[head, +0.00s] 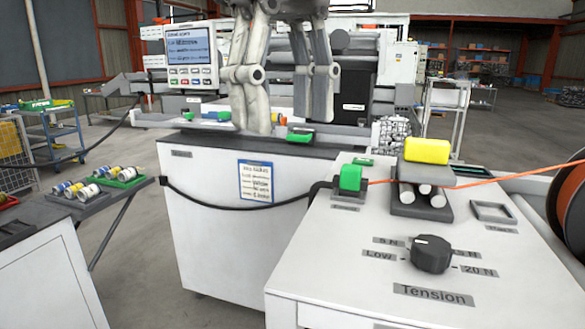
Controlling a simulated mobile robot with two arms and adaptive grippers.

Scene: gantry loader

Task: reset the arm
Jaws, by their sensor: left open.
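My left gripper (284,118) hangs down from the top centre of the head view. Its two grey fingers are spread apart with nothing between them. They stand in front of a white machine cabinet (215,230) and hide part of its top. A green block (300,135) on that cabinet shows just below and between the fingers; I cannot tell the gap in depth. A screen panel with buttons (190,55) is left of the gripper. Its text is too small to read surely. My right gripper is not in view.
At the front right, a white console (350,265) carries a Tension knob (432,254), a green clip (351,178) and a yellow block (427,150) over rollers. A black cable and an orange line reach the clip. Floor shows at left.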

